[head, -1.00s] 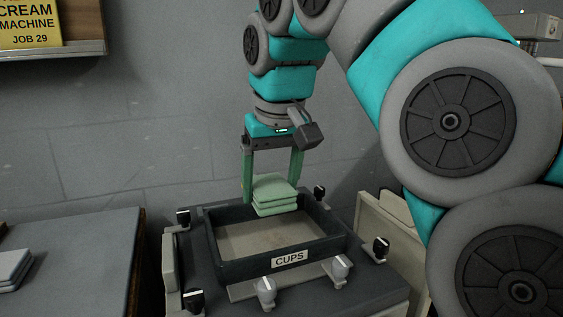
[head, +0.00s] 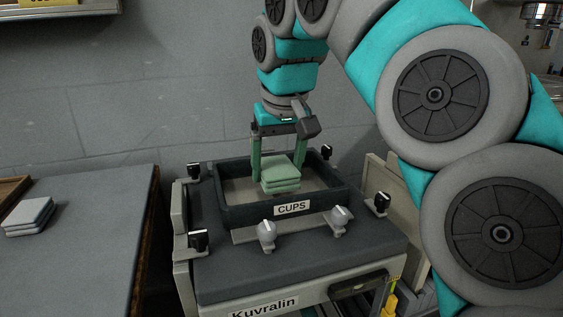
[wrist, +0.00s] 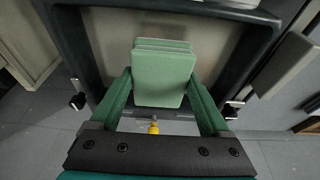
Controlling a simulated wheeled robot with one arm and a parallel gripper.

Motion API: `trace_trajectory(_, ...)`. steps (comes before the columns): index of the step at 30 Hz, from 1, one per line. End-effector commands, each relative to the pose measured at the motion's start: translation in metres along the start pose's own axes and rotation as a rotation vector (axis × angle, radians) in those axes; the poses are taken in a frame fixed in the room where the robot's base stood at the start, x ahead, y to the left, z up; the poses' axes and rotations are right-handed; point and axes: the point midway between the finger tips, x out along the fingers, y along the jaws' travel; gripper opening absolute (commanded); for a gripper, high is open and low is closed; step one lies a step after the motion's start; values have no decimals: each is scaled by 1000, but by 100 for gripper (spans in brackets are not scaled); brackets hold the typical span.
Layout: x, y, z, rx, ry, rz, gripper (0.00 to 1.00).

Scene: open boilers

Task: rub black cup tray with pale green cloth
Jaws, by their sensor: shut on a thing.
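The black cup tray (head: 236,215) is an open dark box with a CUPS label on its front wall and a pale floor. It sits on top of a grey machine. My gripper (head: 279,170) points down over the tray and is shut on the pale green cloth (head: 281,178), a folded stack. In the wrist view the cloth (wrist: 163,78) sits between both green fingers (wrist: 163,84), over the tray floor, with the dark tray wall (wrist: 72,42) at left. I cannot tell whether the cloth touches the floor.
Two light knobs (head: 266,231) stand before the tray, and several black knobs (head: 382,202) surround it. A grey counter (head: 85,235) at left holds a stack of pale pads (head: 28,214). A yellow bottle (head: 389,303) is low at right. The wall is behind.

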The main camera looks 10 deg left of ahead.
Motion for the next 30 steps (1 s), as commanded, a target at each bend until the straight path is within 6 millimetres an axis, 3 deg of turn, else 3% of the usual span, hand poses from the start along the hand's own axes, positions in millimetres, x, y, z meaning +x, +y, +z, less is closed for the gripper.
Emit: trace_trajectory(30, 8, 0, 2, 1, 1, 0, 36)
